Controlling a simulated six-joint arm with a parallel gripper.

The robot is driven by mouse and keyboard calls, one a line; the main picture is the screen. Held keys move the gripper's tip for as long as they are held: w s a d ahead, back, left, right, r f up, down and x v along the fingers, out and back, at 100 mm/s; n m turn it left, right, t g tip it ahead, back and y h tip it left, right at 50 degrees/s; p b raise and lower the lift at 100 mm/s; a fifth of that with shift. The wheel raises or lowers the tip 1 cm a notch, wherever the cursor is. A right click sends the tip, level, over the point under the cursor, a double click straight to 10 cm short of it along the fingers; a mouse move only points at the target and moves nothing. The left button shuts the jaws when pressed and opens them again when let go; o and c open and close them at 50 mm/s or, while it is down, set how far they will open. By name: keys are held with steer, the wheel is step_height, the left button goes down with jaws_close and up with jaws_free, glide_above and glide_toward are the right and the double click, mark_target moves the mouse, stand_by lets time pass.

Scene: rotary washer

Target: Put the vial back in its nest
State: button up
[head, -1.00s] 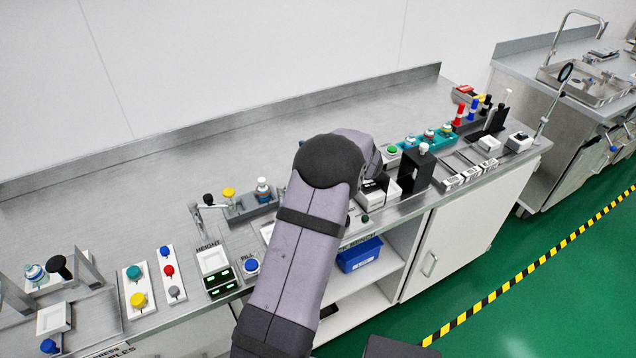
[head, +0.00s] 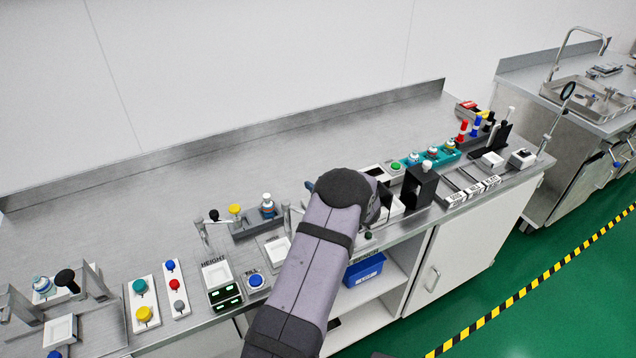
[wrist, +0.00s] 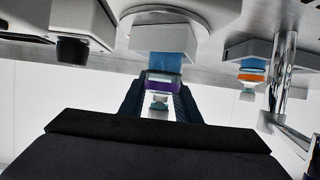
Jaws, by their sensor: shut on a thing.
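In the wrist view, my gripper (wrist: 158,88) is shut on a vial (wrist: 162,83) with a purple band, a clear top and blue contents. The wrist picture is upside down, with the bench at the top. The vial's blue end meets a pale block with a round base (wrist: 172,35); I cannot tell whether it is seated in it or just above it. In the head view my arm hides my gripper and the held vial. Another vial with an orange band (wrist: 251,76) stands in a grey block (wrist: 250,48) beside it.
A chrome post (wrist: 283,75) stands close to the orange-banded vial. A dark-footed pale unit (wrist: 85,35) is on the other side. In the head view, a teal rack (head: 440,159) and a black stand (head: 420,187) are right of my arm. The bench's back is clear.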

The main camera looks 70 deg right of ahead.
steer(key=shift+f, duration=0.2)
steer(key=o, duration=1.1)
steer(key=shift+o, duration=0.2)
steer(key=shift+f, duration=0.1)
steer(key=shift+s+a+b, duration=0.1)
steer(key=shift+b, duration=0.3)
steer(key=b+v, duration=0.2)
steer(key=v, duration=0.3)
steer(key=shift+s+a+b, duration=0.2)
steer(key=shift+s+b, duration=0.1)
steer(key=shift+s, duration=0.05)
steer(key=shift+o, duration=0.6)
steer(key=shift+s+a+r, duration=0.4)
steer(key=shift+a, duration=0.05)
